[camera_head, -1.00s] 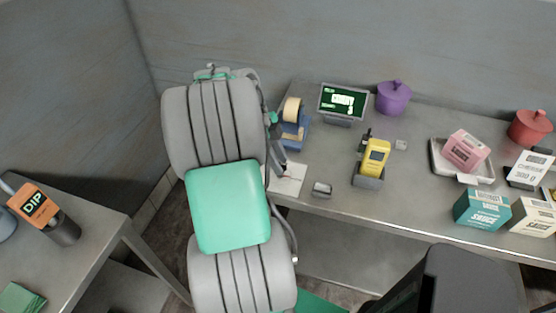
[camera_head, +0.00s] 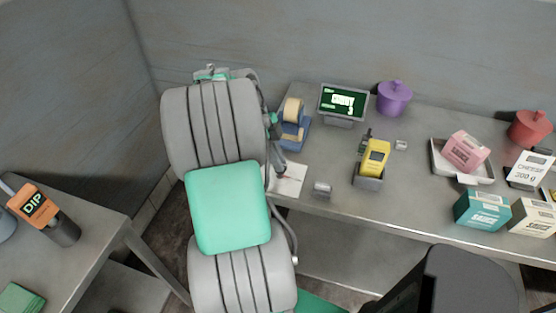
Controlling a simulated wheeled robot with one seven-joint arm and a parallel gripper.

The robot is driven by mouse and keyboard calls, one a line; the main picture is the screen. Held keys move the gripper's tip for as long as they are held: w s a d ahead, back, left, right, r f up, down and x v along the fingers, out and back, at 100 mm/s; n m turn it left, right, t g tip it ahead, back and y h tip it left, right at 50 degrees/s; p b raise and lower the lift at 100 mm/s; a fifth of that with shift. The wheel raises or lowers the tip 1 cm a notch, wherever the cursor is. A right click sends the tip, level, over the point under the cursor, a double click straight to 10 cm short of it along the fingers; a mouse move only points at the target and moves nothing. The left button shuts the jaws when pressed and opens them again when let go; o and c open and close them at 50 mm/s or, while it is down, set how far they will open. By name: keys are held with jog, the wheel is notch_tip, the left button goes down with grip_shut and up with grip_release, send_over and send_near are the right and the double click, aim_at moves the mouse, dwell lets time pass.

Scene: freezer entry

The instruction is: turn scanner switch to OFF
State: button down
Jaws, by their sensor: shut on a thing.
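A yellow handheld scanner (camera_head: 376,155) with a dark screen stands upright in a grey dock (camera_head: 368,181) on the metal counter. Its switch is too small to make out. A small dark item (camera_head: 365,138) stands just behind it on the left. My arm, grey with a green pad, fills the left middle of the view. What looks like the end of my arm, at my gripper (camera_head: 279,164), shows only in part beside the arm, over a white sheet and left of the scanner, apart from it. The jaws and anything between them are hidden or too small to tell.
The counter also holds a tape dispenser (camera_head: 293,125), a lit display (camera_head: 342,102), a purple pot (camera_head: 394,98), a red pot (camera_head: 530,128), a tray (camera_head: 439,160) with a pink box, and several cartons. A small grey cylinder (camera_head: 322,189) lies near the front edge. An orange DIP device (camera_head: 35,205) stands left.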

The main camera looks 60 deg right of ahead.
jog(key=n+h+b, duration=0.1)
jog(key=n, duration=0.1)
jog(key=n+b, duration=0.2)
jog(key=shift+a+f+n+t+h, duration=0.1)
jog(key=shift+f+n+t+h, duration=0.05)
jog(key=shift+n+t+h, duration=0.2)
jog(key=n+b, duration=0.1)
jog(key=n, duration=0.1)
jog(key=n+t+h+b, duration=0.1)
jog(key=n, duration=0.1)
jog(key=shift+s+a+n+h, duration=0.1)
jog(key=shift+s+n+h, duration=0.05)
jog(key=shift+n+h, duration=0.1)
jog(key=n+t+b, duration=0.1)
jog(key=n+b, duration=0.1)
jog(key=n+t+b, duration=0.1)
jog(key=n+b, duration=0.1)
jog(key=n, duration=0.1)
jog(key=shift+s+h, duration=0.15)
jog(key=shift+h, duration=0.25)
jog(key=shift+s+n+t+b, duration=0.1)
jog(key=shift+n+t+b, duration=0.75)
jog(key=shift+n, duration=1.05)
jog(key=c, duration=1.5)
grip_release()
jog(key=shift+o, duration=0.2)
